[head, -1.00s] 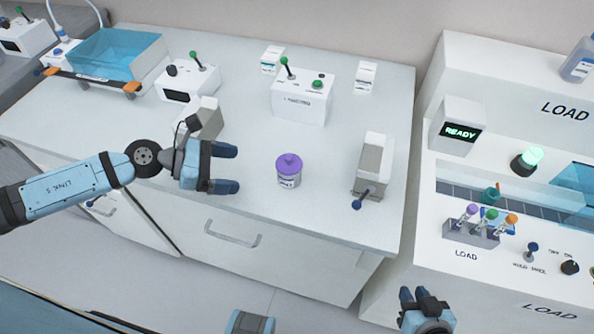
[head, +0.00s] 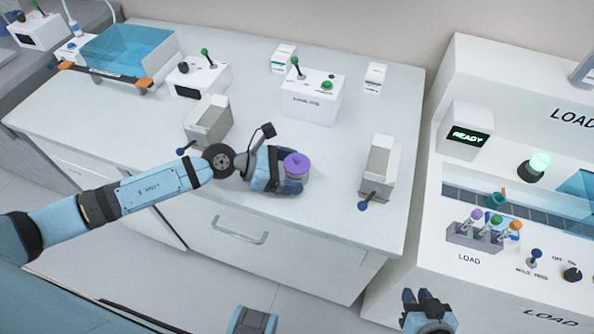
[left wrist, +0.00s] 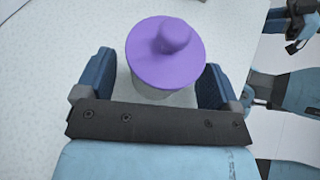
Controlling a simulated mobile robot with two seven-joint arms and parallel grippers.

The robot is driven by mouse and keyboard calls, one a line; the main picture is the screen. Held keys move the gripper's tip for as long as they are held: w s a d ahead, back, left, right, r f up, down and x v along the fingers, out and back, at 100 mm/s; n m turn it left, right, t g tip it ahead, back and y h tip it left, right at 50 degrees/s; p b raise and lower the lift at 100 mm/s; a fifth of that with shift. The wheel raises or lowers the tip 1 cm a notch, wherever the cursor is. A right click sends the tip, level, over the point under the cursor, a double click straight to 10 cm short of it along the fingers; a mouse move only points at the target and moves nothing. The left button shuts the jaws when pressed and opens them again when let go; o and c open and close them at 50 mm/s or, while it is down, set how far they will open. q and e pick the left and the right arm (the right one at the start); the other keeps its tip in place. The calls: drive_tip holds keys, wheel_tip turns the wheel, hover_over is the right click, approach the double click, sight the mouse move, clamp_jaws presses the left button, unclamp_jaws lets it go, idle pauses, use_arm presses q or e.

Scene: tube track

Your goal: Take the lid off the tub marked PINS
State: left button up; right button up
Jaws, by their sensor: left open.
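The tub (left wrist: 165,95) stands upright on the counter under its purple knobbed lid (head: 296,163); the lid also shows from above in the left wrist view (left wrist: 155,62). In the head view the tub's body is mostly hidden by my left gripper, and its label cannot be read. My left gripper (head: 297,176) is open, with one finger on each side of the tub. In the left wrist view a gap shows between each finger and the lid. My right gripper (head: 417,296) is low at the right, away from the tub; its jaw opening is unclear.
Grey-and-white boxes with blue-knobbed levers stand left (head: 208,122) and right (head: 380,165) of the tub. A white switch box (head: 310,97) is behind it. The counter's front edge (head: 300,235) is close. A LOAD machine (head: 470,190) with a tube rack (head: 475,236) is at the right.

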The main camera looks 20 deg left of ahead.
sight(290, 164)
use_arm(q)
drive_tip(key=c, duration=1)
drive_tip(key=shift+r, duration=0.45)
wheel_tip(290, 164, up, 19)
drive_tip(key=p, duration=0.3)
use_arm(e)
drive_tip(key=shift+d+r, duration=0.1)
drive_tip(key=shift+r, duration=0.6)
